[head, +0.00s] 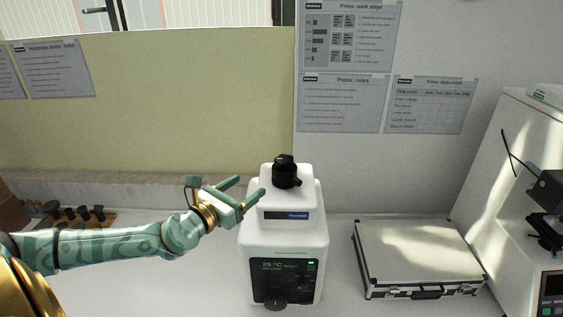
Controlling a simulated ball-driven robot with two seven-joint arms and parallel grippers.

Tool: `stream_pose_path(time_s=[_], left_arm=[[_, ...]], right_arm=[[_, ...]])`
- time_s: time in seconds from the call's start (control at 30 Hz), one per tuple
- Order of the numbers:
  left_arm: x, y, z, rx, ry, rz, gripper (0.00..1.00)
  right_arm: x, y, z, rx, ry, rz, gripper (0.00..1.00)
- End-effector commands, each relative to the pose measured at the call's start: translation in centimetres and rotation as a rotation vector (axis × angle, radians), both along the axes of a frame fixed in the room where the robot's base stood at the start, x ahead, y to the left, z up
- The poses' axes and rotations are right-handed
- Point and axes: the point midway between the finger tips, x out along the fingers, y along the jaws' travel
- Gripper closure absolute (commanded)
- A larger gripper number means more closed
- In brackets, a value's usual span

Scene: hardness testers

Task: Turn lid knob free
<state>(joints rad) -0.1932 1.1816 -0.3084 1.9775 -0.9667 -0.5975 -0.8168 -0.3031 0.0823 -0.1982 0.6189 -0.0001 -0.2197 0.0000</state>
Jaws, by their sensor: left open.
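A white machine (285,238) stands upright in the middle of the bench, with a dark display and a dial on its front. The black lid knob (286,172) sits on top of it. My left gripper (251,190) reaches in from the left beside the machine's top. Its two green fingers are apart and point right toward the knob, with nothing between them. In the picture the lower finger's tip overlaps the machine's white top edge; I cannot tell whether they touch. The fingers are clear of the knob. My right gripper is not in view.
A closed silver case (415,252) lies right of the machine. A tall white tester (510,200) stands at the far right. A wooden rack (75,220) with several black-topped pieces is behind my left arm. Bench between machine and case is clear.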

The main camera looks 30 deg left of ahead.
Motion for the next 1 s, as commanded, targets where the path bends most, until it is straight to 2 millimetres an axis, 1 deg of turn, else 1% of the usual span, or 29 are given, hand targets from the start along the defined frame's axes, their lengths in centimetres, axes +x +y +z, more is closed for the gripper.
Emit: stream_pose_path(time_s=[0.07,0.17,0.4,0.5,0.6,0.7,0.8,1.0], left_arm=[[1.4,-0.1,0.3,-0.004,-0.006,0.002,0.31],[3.3,-0.3,0.4,-0.005,-0.007,0.001,0.31],[8.7,-0.8,0.4,-0.005,-0.006,0.001,0.31],[10.8,-0.9,0.2,-0.004,-0.004,0.001,0.31],[12.4,-1.0,0.1,-0.003,-0.003,0.000,0.31],[13.4,-1.1,0.1,-0.003,-0.002,0.000,0.31],[14.0,-1.2,0.1,-0.003,-0.001,-0.001,0.31],[14.1,-1.2,0.1,-0.002,0.000,-0.001,0.31]], right_arm=[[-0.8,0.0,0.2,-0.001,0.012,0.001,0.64],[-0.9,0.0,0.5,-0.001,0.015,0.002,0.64],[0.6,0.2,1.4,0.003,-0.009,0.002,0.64],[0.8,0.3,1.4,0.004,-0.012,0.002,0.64],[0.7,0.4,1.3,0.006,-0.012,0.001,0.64],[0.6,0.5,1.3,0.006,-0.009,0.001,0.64],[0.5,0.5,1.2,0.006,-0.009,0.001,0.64],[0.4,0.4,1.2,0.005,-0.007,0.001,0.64]])
